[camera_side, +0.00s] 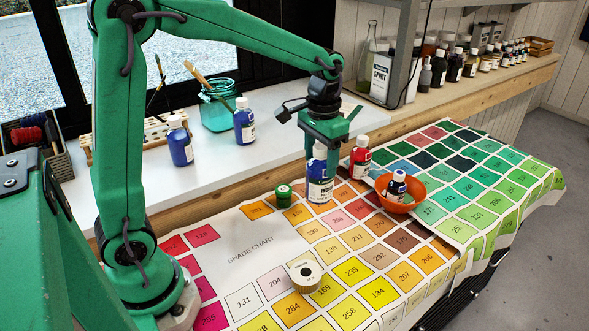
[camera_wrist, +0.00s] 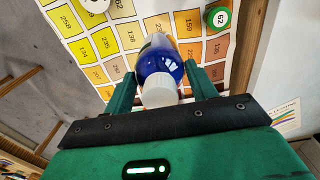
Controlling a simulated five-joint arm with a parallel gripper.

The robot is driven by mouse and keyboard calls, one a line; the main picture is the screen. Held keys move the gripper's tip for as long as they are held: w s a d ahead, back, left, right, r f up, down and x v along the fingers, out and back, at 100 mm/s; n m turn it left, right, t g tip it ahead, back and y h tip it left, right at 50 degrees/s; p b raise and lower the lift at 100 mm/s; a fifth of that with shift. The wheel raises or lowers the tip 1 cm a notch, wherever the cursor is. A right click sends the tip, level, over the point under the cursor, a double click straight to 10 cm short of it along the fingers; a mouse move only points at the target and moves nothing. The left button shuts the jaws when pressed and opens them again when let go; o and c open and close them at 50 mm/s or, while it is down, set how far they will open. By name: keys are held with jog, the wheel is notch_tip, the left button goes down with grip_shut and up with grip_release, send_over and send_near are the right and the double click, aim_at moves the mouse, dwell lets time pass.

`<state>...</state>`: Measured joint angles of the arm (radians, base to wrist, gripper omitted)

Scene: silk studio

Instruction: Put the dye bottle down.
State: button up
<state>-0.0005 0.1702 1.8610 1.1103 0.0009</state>
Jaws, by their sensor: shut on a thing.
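The dye bottle (camera_side: 320,188) is blue with a white label and a white cap, and stands upright between the jaws of my gripper (camera_side: 323,152). In the wrist view the same blue bottle (camera_wrist: 158,62) is seen from its cap end, with a green finger of my gripper (camera_wrist: 160,74) on each side. The gripper is shut on it. The bottle's base is at or just above the shade chart (camera_side: 245,245); I cannot tell whether it touches.
A red bottle (camera_side: 360,156) and an orange bowl (camera_side: 413,204) with a dark blue bottle (camera_side: 396,186) are at right. Blue bottles (camera_side: 180,147) stand on the white counter (camera_side: 115,187).

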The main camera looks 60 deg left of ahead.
jog(key=shift+a, duration=0.1)
jog(key=s+a+r+n, duration=0.3)
jog(key=a+n, duration=0.3)
jog(key=a, duration=0.3)
jog(key=s+a+r+n, duration=0.2)
jog(key=a+n, duration=0.4)
jog(key=a, duration=0.4)
jog(key=s+a+r+n, duration=0.3)
jog(key=a+n, duration=0.3)
jog(key=a, duration=0.4)
jog(key=shift+s+r, duration=0.35)
jog(key=shift+r, duration=0.35)
jog(key=shift+a, duration=0.1)
jog(key=s+a+f, duration=0.5)
jog(key=a+f, duration=0.5)
jog(key=f, duration=0.1)
jog(key=shift+a, duration=0.25)
jog(key=shift+f, duration=0.1)
jog(key=o, duration=1.6)
jog(key=shift+f, duration=0.1)
jog(key=shift+o, duration=0.2)
